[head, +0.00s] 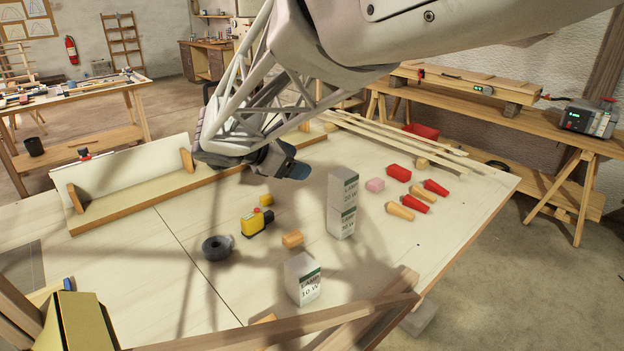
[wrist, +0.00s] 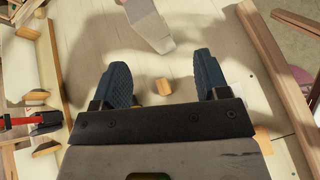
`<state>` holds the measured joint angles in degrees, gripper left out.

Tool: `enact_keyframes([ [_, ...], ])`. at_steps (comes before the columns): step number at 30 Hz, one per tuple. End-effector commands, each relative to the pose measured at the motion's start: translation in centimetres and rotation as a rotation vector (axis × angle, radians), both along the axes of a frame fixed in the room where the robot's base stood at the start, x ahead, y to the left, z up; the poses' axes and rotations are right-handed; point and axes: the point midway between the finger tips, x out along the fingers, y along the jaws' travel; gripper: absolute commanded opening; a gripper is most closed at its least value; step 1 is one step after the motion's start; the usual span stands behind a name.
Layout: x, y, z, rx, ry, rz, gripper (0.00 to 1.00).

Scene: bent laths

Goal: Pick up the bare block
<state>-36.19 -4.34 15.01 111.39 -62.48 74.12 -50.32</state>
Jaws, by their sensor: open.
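A small bare wooden block (head: 292,239) lies on the table between the lamp boxes and the yellow tool. In the wrist view a wooden block (wrist: 162,86), apparently the same one, shows in the gap between my fingers, below them and apart from them. My gripper (head: 283,163) hangs over the table, open and empty; its two dark blue fingers also show in the wrist view (wrist: 160,66). Other plain-looking blocks are a yellowish one (head: 266,200) behind the tool and a tan one (head: 421,163) at the far right.
Stacked lamp boxes (head: 342,203) stand right of the block, and a single lamp box (head: 303,279) stands in front. A yellow tool (head: 252,222) and black tape roll (head: 217,247) lie left. Red and pink blocks and several handles lie right. Laths (head: 290,328) cross the front.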

Motion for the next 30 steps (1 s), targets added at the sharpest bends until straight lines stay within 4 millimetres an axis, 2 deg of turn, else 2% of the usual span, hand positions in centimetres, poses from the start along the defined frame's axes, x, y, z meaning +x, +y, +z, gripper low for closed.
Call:
enact_keyframes([
  [1, 0.4, 1.2, -0.3, -0.030, 0.007, 0.030, 0.68],
  [6, 1.4, 4.2, -0.6, -0.109, 0.021, 0.107, 0.68],
  [17, 2.6, 9.0, -1.2, -0.237, 0.039, 0.222, 0.68],
  [30, 2.6, 8.8, -11.6, -0.238, 0.042, 0.221, 0.68],
])
